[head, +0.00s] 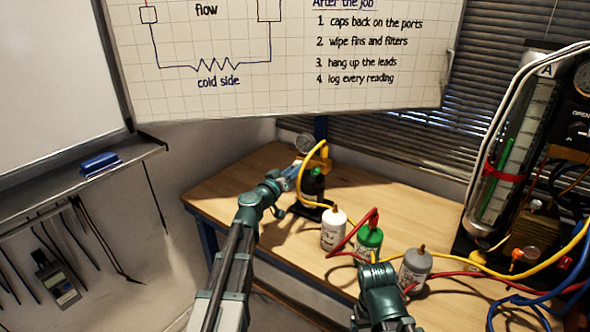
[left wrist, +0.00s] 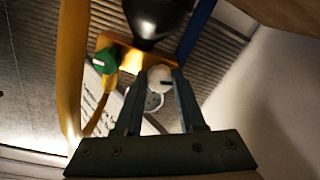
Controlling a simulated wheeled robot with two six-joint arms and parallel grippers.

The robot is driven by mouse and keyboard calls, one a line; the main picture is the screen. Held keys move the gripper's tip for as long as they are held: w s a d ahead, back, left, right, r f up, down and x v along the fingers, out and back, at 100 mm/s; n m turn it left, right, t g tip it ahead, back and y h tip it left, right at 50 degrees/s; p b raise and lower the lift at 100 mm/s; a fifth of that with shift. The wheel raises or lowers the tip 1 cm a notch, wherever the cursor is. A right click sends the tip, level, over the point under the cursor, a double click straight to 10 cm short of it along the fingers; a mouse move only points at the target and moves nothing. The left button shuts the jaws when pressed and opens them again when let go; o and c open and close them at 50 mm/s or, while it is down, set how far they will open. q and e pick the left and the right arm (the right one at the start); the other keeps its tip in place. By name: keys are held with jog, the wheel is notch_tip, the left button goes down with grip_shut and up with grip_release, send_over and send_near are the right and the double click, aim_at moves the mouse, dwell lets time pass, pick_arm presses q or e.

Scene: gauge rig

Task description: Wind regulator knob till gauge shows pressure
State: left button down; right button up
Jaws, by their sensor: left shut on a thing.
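The gauge (head: 305,142) is a small round dial at the back of the bench, by a blue post. Its needle is too small to read. A dark bottle (head: 313,184) stands below it, and shows in the left wrist view (left wrist: 157,14). My left gripper (head: 294,171) reaches the rig from the left. In the left wrist view my left gripper (left wrist: 157,84) is shut on a pale round knob (left wrist: 159,77) with a dark mark. A green knob (left wrist: 104,61) sits left of it, apart from the fingers. My right arm shows low in the head view, its fingers unclear.
White (head: 334,231), green (head: 368,243) and grey (head: 414,270) bottles stand along the bench, with yellow and red hoses among them. A panel with a clear tube (head: 517,150) stands at the right. The bench (head: 240,188) is bare at its left end.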

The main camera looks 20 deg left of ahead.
pick_arm(q)
jog(key=shift+s+m, duration=0.1)
jog(key=shift+m, duration=1.2)
jog(key=c, duration=0.5)
grip_release()
jog(key=v, duration=1.3)
jog(key=shift+s, duration=0.35)
jog(key=shift+a, duration=0.1)
